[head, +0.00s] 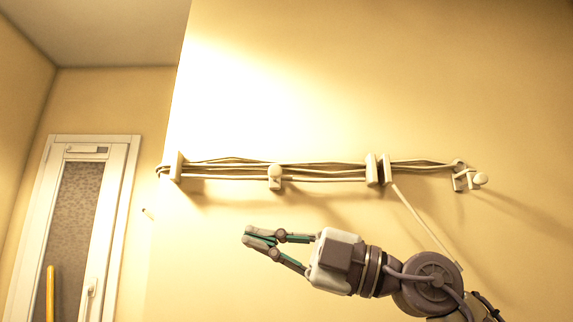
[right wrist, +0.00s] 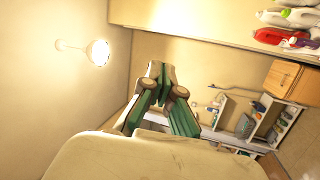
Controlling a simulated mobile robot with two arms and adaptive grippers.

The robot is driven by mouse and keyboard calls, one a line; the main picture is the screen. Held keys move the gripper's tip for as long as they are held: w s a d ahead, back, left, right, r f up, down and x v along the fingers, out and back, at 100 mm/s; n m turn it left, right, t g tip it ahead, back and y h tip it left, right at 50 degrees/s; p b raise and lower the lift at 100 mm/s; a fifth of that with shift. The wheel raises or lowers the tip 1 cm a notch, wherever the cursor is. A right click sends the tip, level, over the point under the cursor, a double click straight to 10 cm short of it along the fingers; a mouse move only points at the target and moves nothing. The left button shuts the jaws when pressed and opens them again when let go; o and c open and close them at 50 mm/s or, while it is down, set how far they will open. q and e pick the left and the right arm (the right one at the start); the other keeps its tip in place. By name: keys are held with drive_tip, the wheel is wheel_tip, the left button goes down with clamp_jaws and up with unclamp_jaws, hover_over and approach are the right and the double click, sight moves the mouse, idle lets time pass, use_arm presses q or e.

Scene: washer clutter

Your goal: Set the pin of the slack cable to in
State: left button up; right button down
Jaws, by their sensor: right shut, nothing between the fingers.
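Several pale cables (head: 325,178) run side by side along the wall, held by a left bracket (head: 176,167) and a right pair of brackets (head: 372,171). A knobbed pin (head: 275,171) sits at the middle of the run, and another rounded knob (head: 480,179) is at the right end fitting. A thin pale line (head: 420,220) slants down from the right brackets behind my right arm; I cannot tell which cable is slack or how either pin is set. My right gripper (head: 246,237) is shut and empty below the cables, apart from them. It also shows in the right wrist view (right wrist: 160,70).
A white-framed door or window (head: 75,230) with a yellow pole (head: 50,292) stands at left. The wall between gripper and cables is clear. The wrist view shows a lit lamp (right wrist: 98,52), a shelf unit (right wrist: 277,125), a brown box (right wrist: 290,80) and bottles (right wrist: 280,36).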

drive_tip(key=s+d+r+m+t+h, duration=0.2)
drive_tip(key=s+d+r+t+h, duration=0.2)
drive_tip(key=d+r, duration=0.15)
drive_tip(key=s+d+r+m+t+h, duration=0.3)
drive_tip(key=s+d+r+t+h, duration=0.15)
drive_tip(key=r, duration=0.25)
drive_tip(key=p, duration=0.8)
approach(275, 177)
drive_tip(key=shift+s+a+r+x, duration=0.25)
drive_tip(key=shift+r+x, duration=0.45)
drive_tip(key=shift+x, duration=2.65)
drive_tip(key=shift+g+b, duration=0.3)
drive_tip(key=shift+g, duration=0.05)
drive_tip(key=shift+a, duration=0.15)
drive_tip(key=w, duration=0.3)
drive_tip(key=shift+w, duration=0.3)
